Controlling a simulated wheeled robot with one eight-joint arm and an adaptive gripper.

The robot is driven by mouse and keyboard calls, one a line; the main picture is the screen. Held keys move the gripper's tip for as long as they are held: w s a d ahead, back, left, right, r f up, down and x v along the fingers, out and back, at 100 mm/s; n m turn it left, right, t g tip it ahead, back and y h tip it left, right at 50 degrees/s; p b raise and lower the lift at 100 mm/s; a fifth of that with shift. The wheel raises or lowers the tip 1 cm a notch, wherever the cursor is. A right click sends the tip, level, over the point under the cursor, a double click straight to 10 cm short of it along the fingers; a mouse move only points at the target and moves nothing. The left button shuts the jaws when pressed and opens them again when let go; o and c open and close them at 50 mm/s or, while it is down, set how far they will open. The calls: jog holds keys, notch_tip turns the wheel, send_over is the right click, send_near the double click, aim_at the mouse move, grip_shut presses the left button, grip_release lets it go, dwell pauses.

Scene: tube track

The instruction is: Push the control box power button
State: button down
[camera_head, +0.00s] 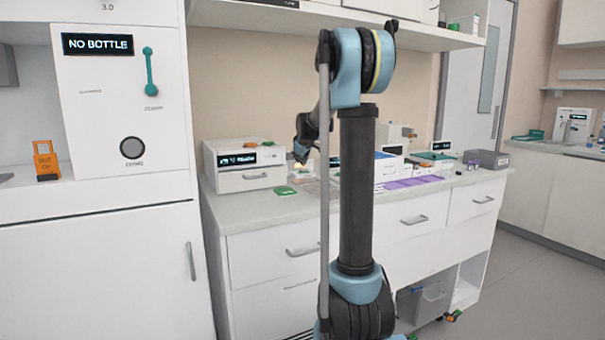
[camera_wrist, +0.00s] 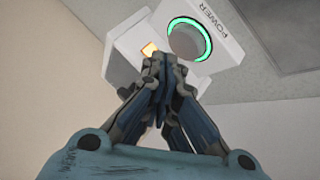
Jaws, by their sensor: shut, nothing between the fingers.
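In the wrist view, the control box is a white box (camera_wrist: 130,41) with a tilted face. A round grey power button (camera_wrist: 187,40) with a glowing green ring sits on that face, beside the word POWER. I cannot tell whether the tips touch the box. In the head view, my gripper (camera_head: 301,152) is low over the counter, partly behind my arm.
The counter (camera_head: 285,206) holds a white instrument (camera_head: 244,164) with a dark display on the left. Purple pieces (camera_head: 412,182) and a grey box (camera_head: 486,158) lie to the right. A shelf (camera_head: 270,18) hangs above. A tall white cabinet reading NO BOTTLE (camera_head: 98,44) stands left.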

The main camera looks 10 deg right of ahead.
aim_at(300, 170)
jog(key=shift+s+f, duration=0.35)
jog(key=shift+f, duration=0.25)
dwell(0.9)
jog(key=shift+w+d+f, duration=0.1)
jog(key=shift+w+f, duration=0.2)
jog(key=shift+w, duration=0.05)
jog(key=shift+a+r, duration=0.25)
jog(key=shift+r, duration=0.4)
jog(key=shift+a+r, duration=0.2)
jog(key=shift+r, duration=0.45)
jog(key=shift+d, duration=0.1)
notch_tip(300, 170, up, 6)
